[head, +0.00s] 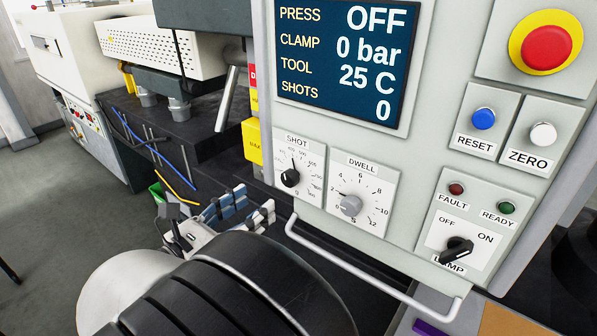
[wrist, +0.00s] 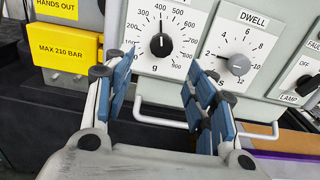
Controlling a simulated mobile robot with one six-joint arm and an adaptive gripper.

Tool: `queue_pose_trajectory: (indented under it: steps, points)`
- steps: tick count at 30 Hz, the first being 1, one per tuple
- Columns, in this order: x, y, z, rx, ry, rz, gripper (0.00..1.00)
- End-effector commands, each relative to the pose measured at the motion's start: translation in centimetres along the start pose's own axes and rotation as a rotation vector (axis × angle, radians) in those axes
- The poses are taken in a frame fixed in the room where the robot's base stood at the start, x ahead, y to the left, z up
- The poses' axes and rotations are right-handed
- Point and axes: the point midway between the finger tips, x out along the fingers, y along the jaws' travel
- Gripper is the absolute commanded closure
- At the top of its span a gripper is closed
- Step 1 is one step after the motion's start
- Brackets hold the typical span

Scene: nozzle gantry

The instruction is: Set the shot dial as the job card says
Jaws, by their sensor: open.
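The shot dial (head: 290,178) is a black knob on a white scale plate, low on the grey control panel. In the wrist view the shot dial (wrist: 161,45) shows whole, its pointer nearly straight up near the 400 mark; the scale runs up to 900 g. My gripper (head: 238,212) is open, with blue finger pads, below and in front of the dial. In the wrist view my gripper (wrist: 158,76) has its fingers either side of the dial's plate, with nothing between them and the knob apart from them. I see no job card in either view.
The dwell dial (head: 350,205), a grey knob, sits right beside the shot plate. The lamp switch (head: 457,249) and red emergency button (head: 547,48) are further right. A white handrail (head: 370,265) juts out below the panel. The display (head: 345,60) reads OFF, 0 bar, 25 C, 0 shots.

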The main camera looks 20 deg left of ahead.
Motion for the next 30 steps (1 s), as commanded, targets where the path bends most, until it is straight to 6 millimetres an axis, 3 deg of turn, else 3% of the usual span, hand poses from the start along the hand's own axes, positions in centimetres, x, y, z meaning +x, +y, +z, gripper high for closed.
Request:
queue_pose_trajectory:
  steps: [9, 15, 27, 30]
  points:
    - [6.9, -0.1, 0.0, 0.001, 0.000, -0.004, 0.49]
    - [9.4, -0.1, 0.0, 0.000, 0.001, -0.001, 0.49]
    - [10.2, 0.0, 0.0, 0.000, 0.001, 0.000, 0.49]
    - [10.2, 0.0, 0.0, 0.000, 0.001, 0.000, 0.55]
